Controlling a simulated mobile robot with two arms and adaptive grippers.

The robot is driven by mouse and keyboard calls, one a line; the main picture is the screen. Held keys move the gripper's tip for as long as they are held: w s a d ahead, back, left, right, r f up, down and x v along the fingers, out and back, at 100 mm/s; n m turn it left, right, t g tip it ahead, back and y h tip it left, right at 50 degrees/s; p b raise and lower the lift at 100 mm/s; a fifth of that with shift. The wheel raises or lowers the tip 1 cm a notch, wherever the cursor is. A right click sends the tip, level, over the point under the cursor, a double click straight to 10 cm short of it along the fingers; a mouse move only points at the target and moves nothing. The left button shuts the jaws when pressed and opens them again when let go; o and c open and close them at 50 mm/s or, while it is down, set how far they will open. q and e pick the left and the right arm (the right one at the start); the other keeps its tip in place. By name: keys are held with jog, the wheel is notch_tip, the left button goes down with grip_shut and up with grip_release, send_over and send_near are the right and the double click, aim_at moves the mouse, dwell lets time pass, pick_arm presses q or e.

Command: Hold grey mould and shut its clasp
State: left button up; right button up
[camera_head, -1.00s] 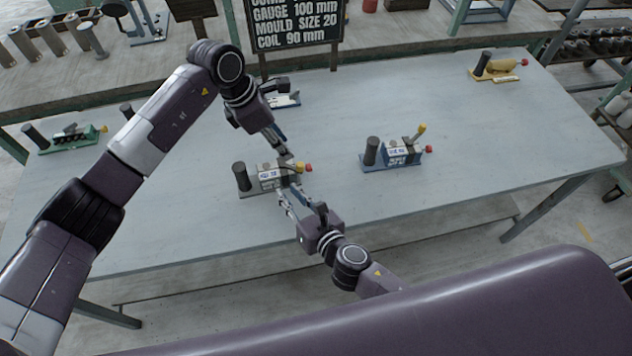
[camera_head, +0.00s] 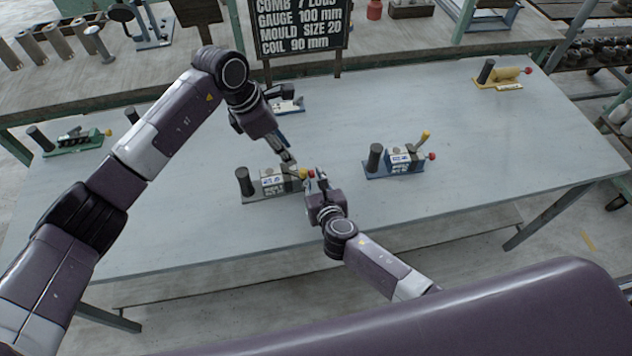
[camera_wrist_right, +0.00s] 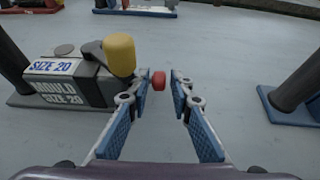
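The grey mould (camera_head: 274,183), labelled size 20, stands on its base plate on the table, with a dark post at its left end. In the right wrist view the mould (camera_wrist_right: 70,88) is on the left. Its clasp lever has a yellow grip (camera_wrist_right: 118,55) at the mould's right end, beside my left-hand finger. A red knob (camera_wrist_right: 158,81) shows in the gap between my right fingertips. My right gripper (camera_head: 319,177) is open, just right of the mould. My left gripper (camera_head: 288,158) points down just behind the mould's right end; its finger gap is too small to judge.
A blue mould (camera_head: 405,160) with a raised yellow lever stands to the right. A green one (camera_head: 75,142) is far left, a yellow one (camera_head: 502,78) far right, and another blue one (camera_head: 290,105) behind my left gripper. A sign (camera_head: 302,28) stands at the back.

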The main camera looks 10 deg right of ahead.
jog(key=shift+w+f, duration=0.2)
jog(key=shift+w, duration=0.35)
jog(key=shift+c, duration=0.3)
grip_shut()
